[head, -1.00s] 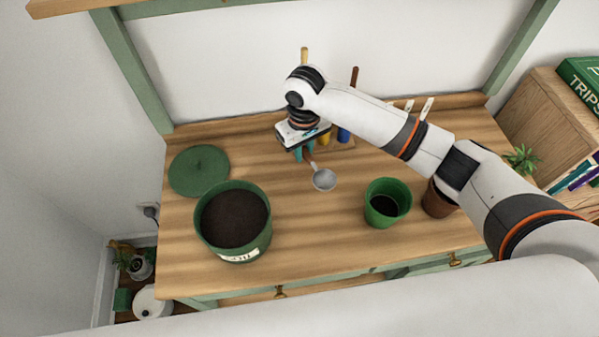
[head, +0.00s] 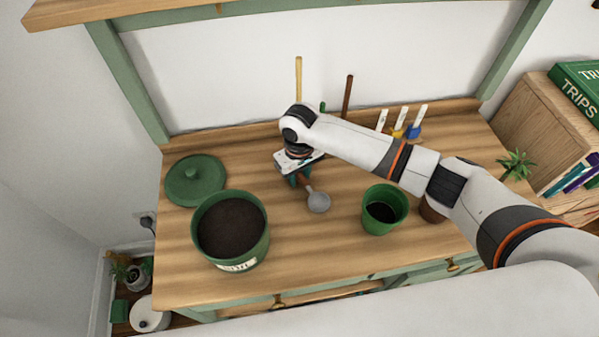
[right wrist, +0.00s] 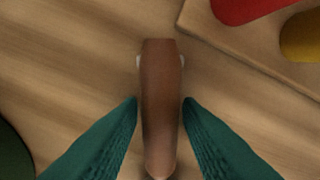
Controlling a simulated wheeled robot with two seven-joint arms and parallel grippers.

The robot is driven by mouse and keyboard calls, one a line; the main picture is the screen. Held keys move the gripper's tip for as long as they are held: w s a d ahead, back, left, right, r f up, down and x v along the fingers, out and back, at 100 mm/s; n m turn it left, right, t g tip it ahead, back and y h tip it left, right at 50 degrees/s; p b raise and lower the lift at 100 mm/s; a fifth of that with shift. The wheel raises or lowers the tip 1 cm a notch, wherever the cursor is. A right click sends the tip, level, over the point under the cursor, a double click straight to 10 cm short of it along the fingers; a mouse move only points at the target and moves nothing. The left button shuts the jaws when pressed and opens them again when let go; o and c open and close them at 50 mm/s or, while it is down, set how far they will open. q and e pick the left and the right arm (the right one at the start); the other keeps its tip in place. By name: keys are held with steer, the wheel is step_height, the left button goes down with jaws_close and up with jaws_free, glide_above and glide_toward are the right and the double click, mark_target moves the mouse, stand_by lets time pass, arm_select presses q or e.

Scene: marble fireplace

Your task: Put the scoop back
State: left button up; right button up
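The scoop has a brown handle and a grey round bowl (head: 318,203). My right gripper (head: 300,181) holds it over the bench, left of centre, with the bowl toward the front. In the right wrist view the brown handle (right wrist: 162,105) lies between the two green fingers of my right gripper (right wrist: 161,102), which close in on its sides. The bowl is out of that wrist view. My left gripper is not in view.
A green pot of soil (head: 230,256) stands at front left, its green lid (head: 195,182) behind. A smaller green pot (head: 385,212) stands right of the scoop.

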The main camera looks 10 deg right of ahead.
steer(key=shift+o, duration=0.6)
steer(key=shift+r, duration=0.1)
step_height(320, 180, up, 12)
stand_by(0.4)
